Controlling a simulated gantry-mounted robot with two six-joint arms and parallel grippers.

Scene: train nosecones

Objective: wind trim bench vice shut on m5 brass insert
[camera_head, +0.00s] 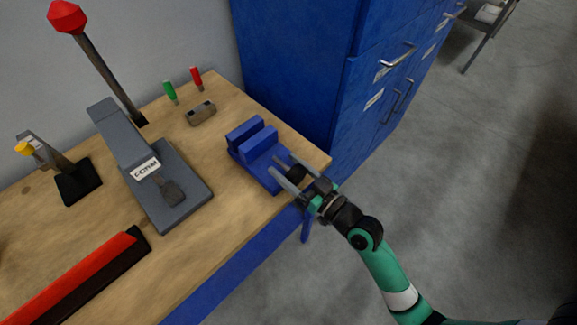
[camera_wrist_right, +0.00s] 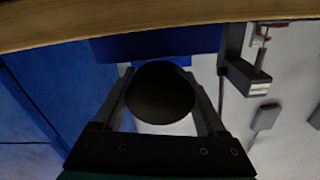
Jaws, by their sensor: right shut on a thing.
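The blue bench vice (camera_head: 258,158) sits near the right corner of the wooden bench, with a visible gap between its two upright jaws. My right gripper (camera_head: 275,163) is at the vice's front end, by the bench edge. Its fingers are shut on a dark round knob (camera_wrist_right: 160,92), which looks like the vice's winding handle. The blue vice body (camera_wrist_right: 160,44) is just beyond the knob in the right wrist view. I cannot make out the brass insert in either view. My left gripper is not in view.
A grey lever press (camera_head: 150,170) with a red-knobbed lever stands left of the vice. A small grey block (camera_head: 201,114) and green and red-handled tools are behind. A red and black bar (camera_head: 85,280) lies at front left. Blue cabinets (camera_head: 345,75) stand behind the bench's right end.

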